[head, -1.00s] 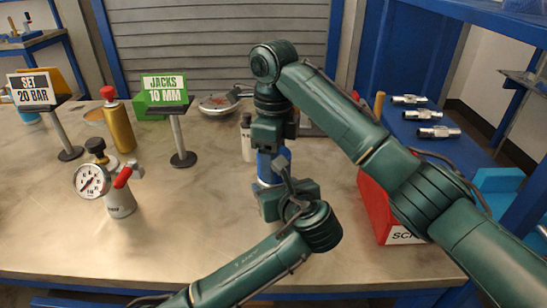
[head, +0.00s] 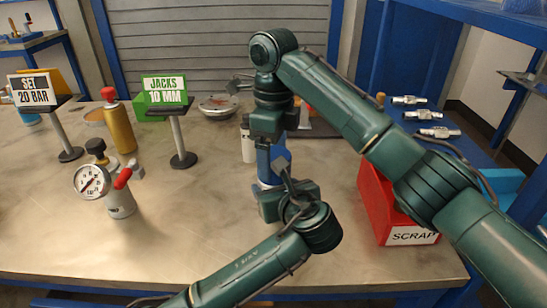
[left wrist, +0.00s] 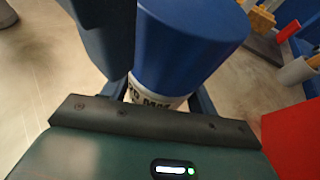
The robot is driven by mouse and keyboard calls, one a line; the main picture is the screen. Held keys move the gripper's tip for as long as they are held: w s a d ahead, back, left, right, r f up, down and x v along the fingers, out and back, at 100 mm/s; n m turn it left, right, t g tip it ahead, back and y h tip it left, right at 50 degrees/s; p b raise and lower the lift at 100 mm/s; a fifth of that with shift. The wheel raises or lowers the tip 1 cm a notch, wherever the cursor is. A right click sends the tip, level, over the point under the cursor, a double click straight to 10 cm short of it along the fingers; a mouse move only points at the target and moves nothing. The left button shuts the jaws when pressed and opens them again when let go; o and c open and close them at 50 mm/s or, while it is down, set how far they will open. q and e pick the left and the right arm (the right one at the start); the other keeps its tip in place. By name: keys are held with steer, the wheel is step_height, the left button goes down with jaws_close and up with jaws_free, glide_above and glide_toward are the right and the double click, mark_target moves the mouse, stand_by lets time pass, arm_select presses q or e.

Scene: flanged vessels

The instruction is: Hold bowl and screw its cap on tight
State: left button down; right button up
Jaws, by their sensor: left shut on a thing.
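The bowl (left wrist: 160,98) is a pale cylinder with dark print, seen in the left wrist view under a broad blue cap (left wrist: 190,45). The cap also shows as an upright blue cylinder (head: 277,158) in the head view. My left gripper (head: 284,188) is shut around the bowl near the table top; its jaw also shows in the left wrist view (left wrist: 155,97). My right gripper (head: 269,138) points down over the cap from above. Its fingers are mostly hidden, and I cannot tell whether they touch the cap. A dark part stands beside the cap in the left wrist view.
A red scrap bin (head: 378,202) stands to the right. A gauge vessel (head: 119,200), a gold canister (head: 118,127) and two signs (head: 165,90) stand left. A pale bottle (head: 248,146) is just behind the bowl. The front left table is clear.

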steer(key=shift+r, duration=1.35)
